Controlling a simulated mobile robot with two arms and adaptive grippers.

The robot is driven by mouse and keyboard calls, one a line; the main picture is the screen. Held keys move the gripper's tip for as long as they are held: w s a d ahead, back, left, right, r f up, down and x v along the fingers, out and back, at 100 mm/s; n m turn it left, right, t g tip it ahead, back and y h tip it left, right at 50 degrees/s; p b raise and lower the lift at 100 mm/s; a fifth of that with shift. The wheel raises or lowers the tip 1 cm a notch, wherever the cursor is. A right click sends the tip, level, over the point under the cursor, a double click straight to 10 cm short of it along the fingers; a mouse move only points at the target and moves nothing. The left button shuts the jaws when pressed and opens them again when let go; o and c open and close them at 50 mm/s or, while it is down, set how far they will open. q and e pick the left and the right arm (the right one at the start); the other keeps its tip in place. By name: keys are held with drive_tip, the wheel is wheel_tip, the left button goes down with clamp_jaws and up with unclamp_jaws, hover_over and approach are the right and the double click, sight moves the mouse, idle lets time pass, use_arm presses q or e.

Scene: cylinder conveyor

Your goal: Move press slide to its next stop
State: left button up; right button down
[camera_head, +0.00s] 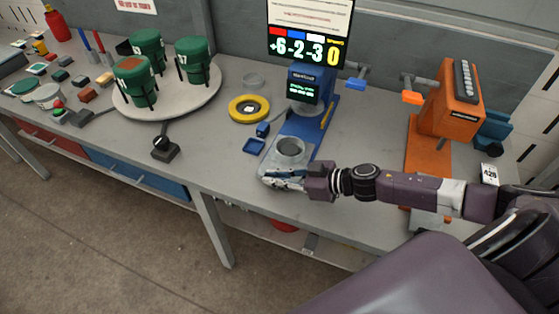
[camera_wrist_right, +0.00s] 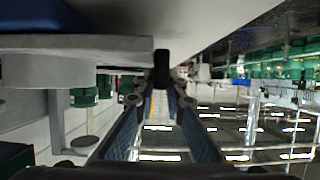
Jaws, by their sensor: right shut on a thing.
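The press slide (camera_head: 268,168) is a pale grey plate with a round grey cup (camera_head: 290,148) on it, at the front end of the blue press base (camera_head: 308,128). The blue press head (camera_head: 303,88) stands behind it with a small green-lettered screen. My right gripper (camera_head: 276,180) is at the slide's front edge, coming from the right. In the wrist view my right gripper (camera_wrist_right: 161,92) has its fingers converging on a small black knob (camera_wrist_right: 162,66) under a grey plate (camera_wrist_right: 95,47). The fingers hide much of the slide's front edge in the head view. My left gripper is out of view.
A yellow ring (camera_head: 238,112) and a small blue tray (camera_head: 254,146) lie left of the press. An orange machine (camera_head: 452,100) stands to the right. A round white turntable (camera_head: 185,108) carries green containers at the left. The table's front edge runs close below my gripper.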

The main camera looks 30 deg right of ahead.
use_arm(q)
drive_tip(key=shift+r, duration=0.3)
use_arm(e)
drive_tip(key=shift+s+a, duration=0.25)
drive_tip(key=shift+a, duration=0.1)
drive_tip(key=c, duration=2)
unclamp_jaws()
drive_tip(key=shift+s+a, duration=0.1)
drive_tip(key=shift+s+d+r, duration=0.1)
drive_tip(key=shift+s+d, duration=0.15)
drive_tip(key=shift+d, duration=0.15)
drive_tip(key=v, duration=1)
drive_tip(key=shift+s+a, duration=0.1)
drive_tip(key=shift+a, duration=0.05)
drive_tip(key=shift+s+d+r, duration=0.3)
drive_tip(key=shift+s+r, duration=0.05)
